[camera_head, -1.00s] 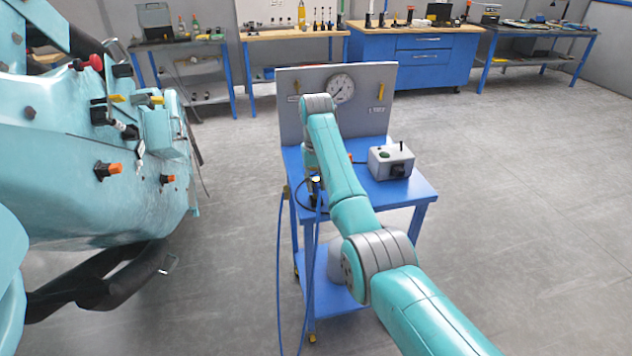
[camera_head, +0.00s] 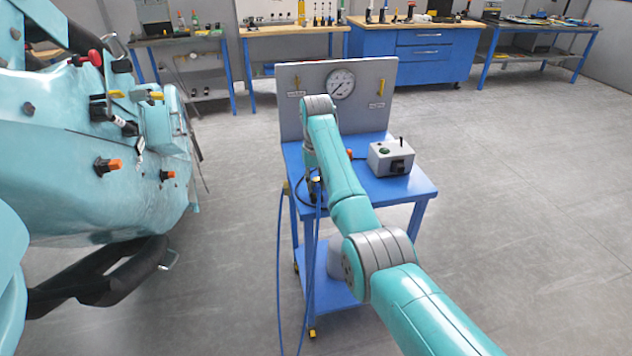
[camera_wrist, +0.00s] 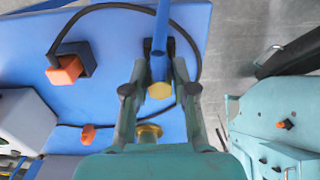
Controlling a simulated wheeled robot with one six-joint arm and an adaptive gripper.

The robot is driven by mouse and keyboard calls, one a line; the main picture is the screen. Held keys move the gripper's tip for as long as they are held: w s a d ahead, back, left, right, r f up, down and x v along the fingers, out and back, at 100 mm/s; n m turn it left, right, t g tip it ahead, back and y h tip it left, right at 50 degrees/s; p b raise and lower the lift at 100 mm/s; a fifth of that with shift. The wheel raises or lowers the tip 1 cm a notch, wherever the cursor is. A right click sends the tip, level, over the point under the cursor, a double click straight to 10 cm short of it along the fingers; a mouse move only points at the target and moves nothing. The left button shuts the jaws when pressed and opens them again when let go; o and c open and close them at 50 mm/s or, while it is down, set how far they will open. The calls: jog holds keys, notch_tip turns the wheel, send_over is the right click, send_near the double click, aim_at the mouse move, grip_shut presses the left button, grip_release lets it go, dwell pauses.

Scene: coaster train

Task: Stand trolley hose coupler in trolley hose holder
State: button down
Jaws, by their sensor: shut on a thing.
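The trolley hose coupler shows in the wrist view as a yellow hex end (camera_wrist: 159,91) on a blue hose (camera_wrist: 160,40). My gripper (camera_wrist: 160,68) is shut on it, with one finger on each side. A brass round fitting (camera_wrist: 149,131) shows between the fingers nearer the palm; I cannot tell whether it is the holder. In the head view my arm hides much of the gripper at the left part of the blue trolley (camera_head: 415,190). The blue hose (camera_head: 280,260) hangs in a loop beside the trolley's left side.
A grey control box (camera_head: 391,158) and an upright panel with a gauge (camera_head: 340,84) stand on the trolley. An orange plug (camera_wrist: 65,70) with a black cable sits on the top. A large teal machine (camera_head: 70,180) is at left. Floor at right is clear.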

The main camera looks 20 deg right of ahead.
jog(key=c, duration=0.9)
grip_release()
jog(key=shift+o, duration=0.2)
jog(key=shift+r, duration=3.7)
jog(key=shift+a, duration=0.1)
